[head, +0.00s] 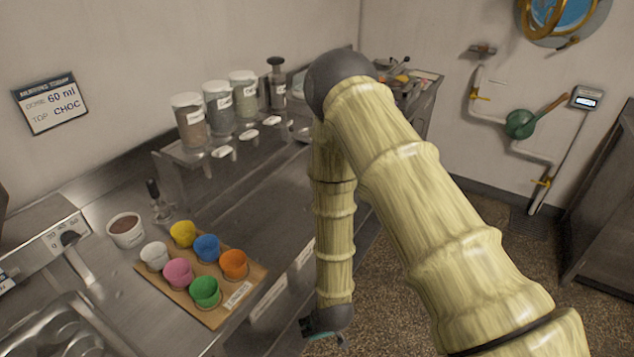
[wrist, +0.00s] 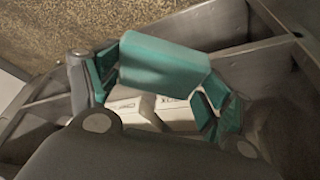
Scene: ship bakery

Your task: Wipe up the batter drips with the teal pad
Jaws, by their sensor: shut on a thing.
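In the wrist view, my gripper (wrist: 158,82) is shut on the teal pad (wrist: 165,64), a block held between its two teal-lined fingers. In the head view, my gripper (head: 326,326) hangs low in front of the counter's front edge, over the floor side. Only a sliver of teal shows there, and I cannot tell whether it is pad or finger. The steel counter (head: 275,195) lies to the left of my arm. I cannot make out batter drips clearly; my arm hides part of the counter.
A wooden board (head: 212,318) holds several coloured cups. A tub of brown batter (head: 126,230) stands behind it at left. A shelf (head: 195,158) carries several labelled jars. Below the pad in the wrist view are grey divider walls (wrist: 230,60) and a white printed thing (wrist: 175,112).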

